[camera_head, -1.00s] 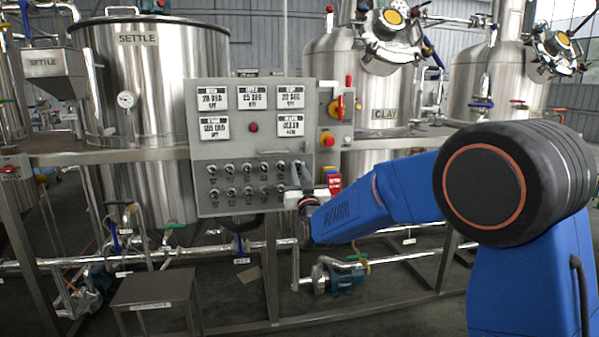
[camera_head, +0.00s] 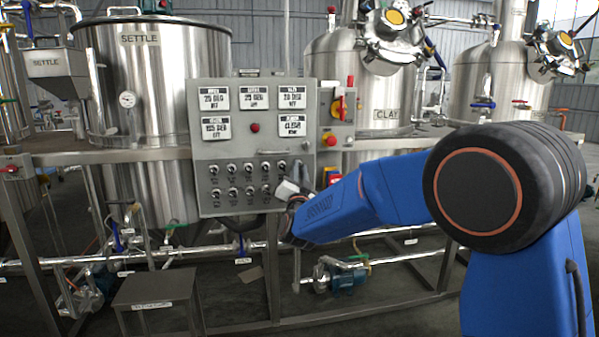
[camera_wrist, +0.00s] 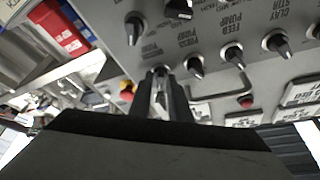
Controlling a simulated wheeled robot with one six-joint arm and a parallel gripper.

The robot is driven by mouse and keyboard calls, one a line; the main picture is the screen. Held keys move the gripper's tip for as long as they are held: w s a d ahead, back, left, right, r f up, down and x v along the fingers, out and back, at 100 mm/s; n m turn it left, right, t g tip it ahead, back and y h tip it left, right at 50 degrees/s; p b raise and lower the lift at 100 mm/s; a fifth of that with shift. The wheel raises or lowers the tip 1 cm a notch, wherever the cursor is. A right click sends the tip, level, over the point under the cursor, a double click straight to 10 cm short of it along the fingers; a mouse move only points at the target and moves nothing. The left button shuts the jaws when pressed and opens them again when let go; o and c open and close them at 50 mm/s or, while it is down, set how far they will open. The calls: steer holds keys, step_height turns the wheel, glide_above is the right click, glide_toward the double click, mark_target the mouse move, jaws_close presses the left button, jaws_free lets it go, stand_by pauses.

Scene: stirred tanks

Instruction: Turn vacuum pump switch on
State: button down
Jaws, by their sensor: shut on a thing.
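The grey control panel (camera_head: 253,140) carries two rows of black knob switches in the head view. In the wrist view the panel is seen upside down and close up. My gripper (camera_wrist: 161,82) has its fingers closed around a switch knob (camera_wrist: 161,71) whose nearby label seems to read vacuum pump. The fingers mostly hide this knob, so its pointing direction cannot be told. In the head view my gripper (camera_head: 300,176) is at the right end of the upper switch row and covers that spot.
The press pump switch (camera_wrist: 194,66) and feed pump switch (camera_wrist: 233,55) sit close beside my fingers. A bent handle and a red button (camera_wrist: 246,101) are near. Steel tanks (camera_head: 160,70) stand behind.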

steer(key=c, duration=1.9)
jaws_free()
steer(key=shift+o, duration=0.2)
steer(key=v, duration=1.7)
steer(key=shift+s, duration=0.2)
steer(key=shift+d, duration=0.1)
